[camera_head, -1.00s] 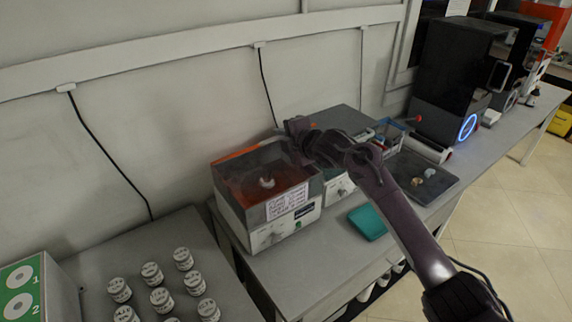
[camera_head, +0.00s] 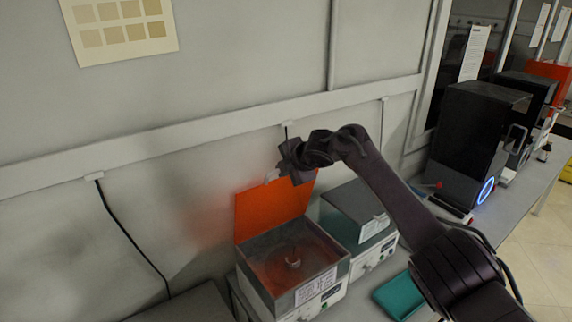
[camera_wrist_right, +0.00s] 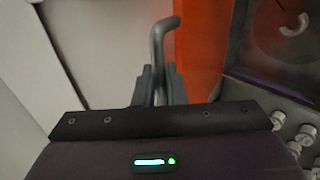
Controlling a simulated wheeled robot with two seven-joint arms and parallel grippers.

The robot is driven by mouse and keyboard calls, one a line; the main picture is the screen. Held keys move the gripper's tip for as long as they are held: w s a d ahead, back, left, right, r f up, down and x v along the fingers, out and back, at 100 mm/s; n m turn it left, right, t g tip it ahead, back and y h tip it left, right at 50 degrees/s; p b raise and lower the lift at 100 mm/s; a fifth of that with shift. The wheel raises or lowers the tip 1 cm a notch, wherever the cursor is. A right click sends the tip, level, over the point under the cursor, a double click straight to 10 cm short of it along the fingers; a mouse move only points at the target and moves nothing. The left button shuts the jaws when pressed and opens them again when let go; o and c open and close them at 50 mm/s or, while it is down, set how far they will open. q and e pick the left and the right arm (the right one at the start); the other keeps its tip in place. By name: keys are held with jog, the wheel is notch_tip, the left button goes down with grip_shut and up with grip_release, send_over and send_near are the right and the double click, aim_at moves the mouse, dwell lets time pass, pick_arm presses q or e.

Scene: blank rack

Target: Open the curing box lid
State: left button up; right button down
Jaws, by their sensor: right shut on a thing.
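The curing box (camera_head: 322,287) stands on the bench with its orange lid (camera_head: 270,212) raised nearly upright at the back, towards the wall. Its open inside shows a small pale curved piece (camera_head: 293,261). My right gripper (camera_head: 282,168) is at the lid's upper edge, shut on the grey lid handle (camera_wrist_right: 158,45). In the right wrist view the gripper's fingers (camera_wrist_right: 159,85) sit on both sides of the handle, and the orange lid (camera_wrist_right: 200,45) shows beside it. My left gripper is not in view.
A second box with a grey lid (camera_head: 352,208), closed, stands right beside the curing box. Black machines (camera_head: 478,130) stand farther right. The wall (camera_head: 150,215) is close behind the lid.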

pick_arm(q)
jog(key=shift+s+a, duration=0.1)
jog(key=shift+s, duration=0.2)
pick_arm(e)
jog(key=shift+f, duration=0.25)
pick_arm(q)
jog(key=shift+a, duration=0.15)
pick_arm(e)
jog(key=c, duration=1.6)
grip_release()
jog(key=shift+s, duration=0.15)
